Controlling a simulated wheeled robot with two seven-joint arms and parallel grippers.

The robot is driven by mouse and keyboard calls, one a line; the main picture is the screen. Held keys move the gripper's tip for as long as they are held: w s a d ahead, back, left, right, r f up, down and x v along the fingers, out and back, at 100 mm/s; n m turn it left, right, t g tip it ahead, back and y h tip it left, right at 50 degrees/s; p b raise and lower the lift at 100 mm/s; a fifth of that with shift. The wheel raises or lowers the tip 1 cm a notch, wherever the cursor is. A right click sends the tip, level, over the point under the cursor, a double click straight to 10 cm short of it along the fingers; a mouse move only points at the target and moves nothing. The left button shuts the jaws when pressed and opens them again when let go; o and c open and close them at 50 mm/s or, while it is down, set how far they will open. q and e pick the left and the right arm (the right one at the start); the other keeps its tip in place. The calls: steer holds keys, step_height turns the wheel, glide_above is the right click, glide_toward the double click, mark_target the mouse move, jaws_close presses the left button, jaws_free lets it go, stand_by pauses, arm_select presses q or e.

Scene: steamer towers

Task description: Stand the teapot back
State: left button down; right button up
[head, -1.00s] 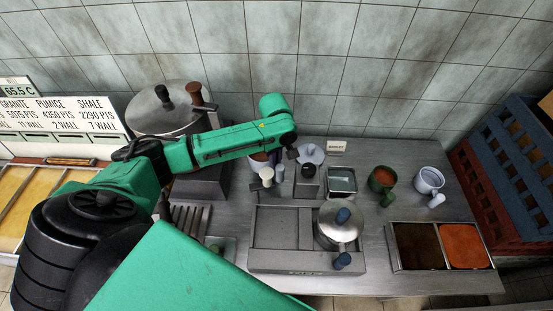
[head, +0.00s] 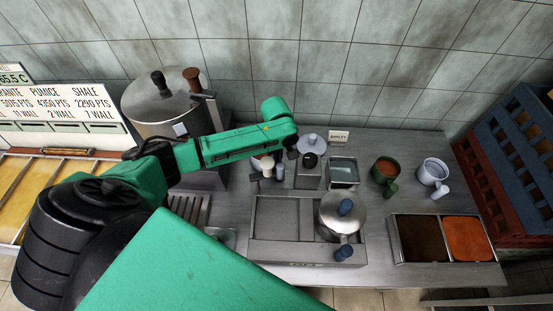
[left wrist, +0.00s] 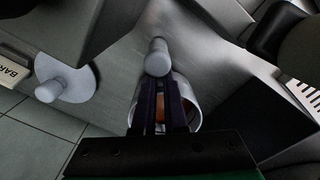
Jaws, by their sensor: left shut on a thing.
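A steel teapot (head: 338,220) with a blue knob and a blue handle stands upright in the right part of the grey tray (head: 276,250). My left gripper (head: 279,165) is behind that tray, away from the teapot, and is mostly hidden by its own arm in the head view. In the left wrist view its dark fingers (left wrist: 163,108) are shut on a pale-handled cup (left wrist: 190,98). The cup has something orange in it. In the head view the cup (head: 258,163) is partly hidden by my arm. My right gripper does not show.
A large lidded steel pot (head: 165,105) stands at the back left. A lavender lid (head: 312,140), a square glassy container (head: 343,172), a green cup (head: 386,168) and a pale cup (head: 433,173) stand along the back. A two-part bin (head: 392,245) is at the right.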

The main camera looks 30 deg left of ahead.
arm_select(q)
steer(key=shift+f, duration=0.35)
steer(key=c, duration=0.9)
jaws_free()
steer(key=shift+s, duration=0.1)
step_height(320, 180, up, 14)
steer(key=shift+r+b, duration=0.25)
steer(key=shift+b, duration=0.85)
